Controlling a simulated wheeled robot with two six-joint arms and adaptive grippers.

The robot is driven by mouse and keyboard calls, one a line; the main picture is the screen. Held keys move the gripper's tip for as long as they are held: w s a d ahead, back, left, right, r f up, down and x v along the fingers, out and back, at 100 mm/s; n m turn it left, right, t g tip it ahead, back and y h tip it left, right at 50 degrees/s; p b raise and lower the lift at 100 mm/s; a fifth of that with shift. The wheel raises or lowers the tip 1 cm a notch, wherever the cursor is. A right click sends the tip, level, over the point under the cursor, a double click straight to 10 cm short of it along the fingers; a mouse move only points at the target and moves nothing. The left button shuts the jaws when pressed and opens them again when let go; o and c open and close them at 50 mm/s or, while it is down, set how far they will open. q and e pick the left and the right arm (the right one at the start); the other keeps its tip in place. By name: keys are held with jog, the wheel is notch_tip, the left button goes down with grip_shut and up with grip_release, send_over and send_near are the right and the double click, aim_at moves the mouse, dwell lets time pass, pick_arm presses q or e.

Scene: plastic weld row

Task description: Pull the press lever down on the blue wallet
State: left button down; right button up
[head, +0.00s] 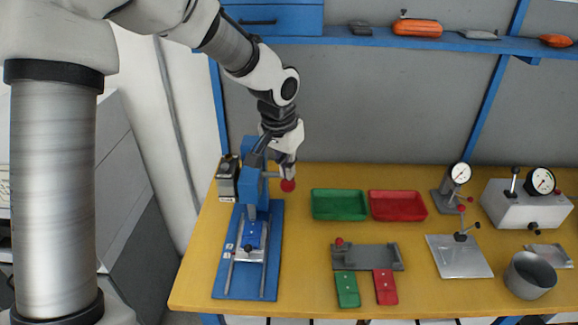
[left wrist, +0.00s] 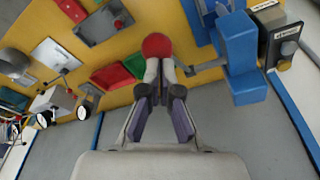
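The press (head: 249,185) is blue and stands upright on a blue base plate (head: 232,280) at the left of the bench; its blue body also shows in the left wrist view (left wrist: 242,55). Its lever ends in a red ball knob (head: 288,185), also clear in the left wrist view (left wrist: 157,45). The blue wallet (head: 252,236) lies in the metal fixture under the press head, partly hidden by it. My left gripper (head: 288,172) is just above the knob, its fingertips close together (left wrist: 160,68) and at the ball; contact is hard to tell. My right gripper is not in view.
A black-and-grey control box (head: 228,178) stands left of the press. Green (head: 339,204) and red (head: 397,206) trays lie to its right, with a grey fixture (head: 367,257) in front. Gauges and a metal cup (head: 529,276) stand at the right.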

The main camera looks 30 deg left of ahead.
aim_at(287, 183)
pick_arm(q)
jog(key=shift+s+d+f+b, duration=0.1)
jog(key=shift+s+f+b, duration=0.15)
jog(key=shift+f, duration=0.25)
jog(key=shift+s+d+f+b, duration=0.2)
jog(key=shift+f+b, duration=0.2)
jog(key=shift+f, duration=0.15)
jog(key=shift+s+d+f+b, duration=0.1)
jog(key=shift+s+f+b, duration=0.15)
jog(key=shift+f, duration=0.25)
jog(key=shift+s+d+f+b, duration=0.1)
jog(key=shift+s+f+b, duration=0.1)
jog(key=shift+f+b, duration=0.3)
jog(key=shift+s+d+f+b, duration=0.15)
jog(key=shift+f+b, duration=0.2)
jog(key=shift+f, duration=0.3)
jog(key=shift+s+d+f+b, duration=0.1)
jog(key=shift+s+f+b, duration=0.1)
jog(key=shift+f+b, duration=0.3)
